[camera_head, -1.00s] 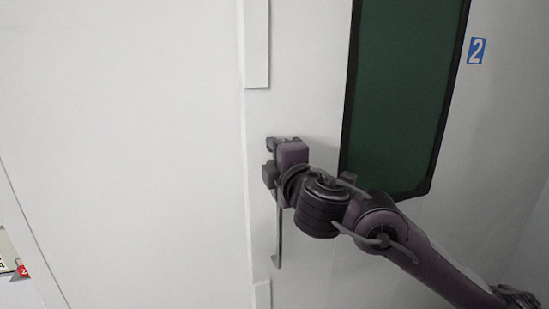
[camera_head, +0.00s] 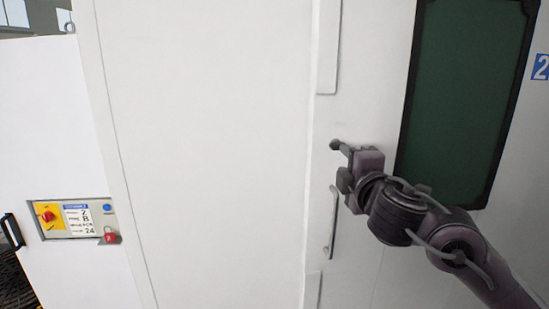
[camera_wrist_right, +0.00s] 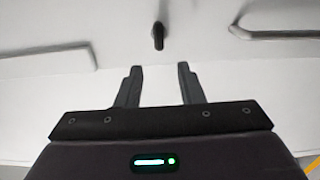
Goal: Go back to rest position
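My right gripper (camera_head: 341,163) is in front of the white door, just above the upper end of the slim metal door handle (camera_head: 332,225). In the right wrist view my right gripper (camera_wrist_right: 158,85) has its two fingers spread, with nothing between them. Beyond the fingertips, a short dark peg (camera_wrist_right: 158,36) sticks out of the white surface. The handle (camera_wrist_right: 270,35) shows at the upper right there, apart from the fingers. My left gripper is in neither view.
A tall white cabinet with a dark green window (camera_head: 455,100) stands on the right, close behind my right arm. A control panel (camera_head: 75,220) with a red knob and a red padlock is at the left.

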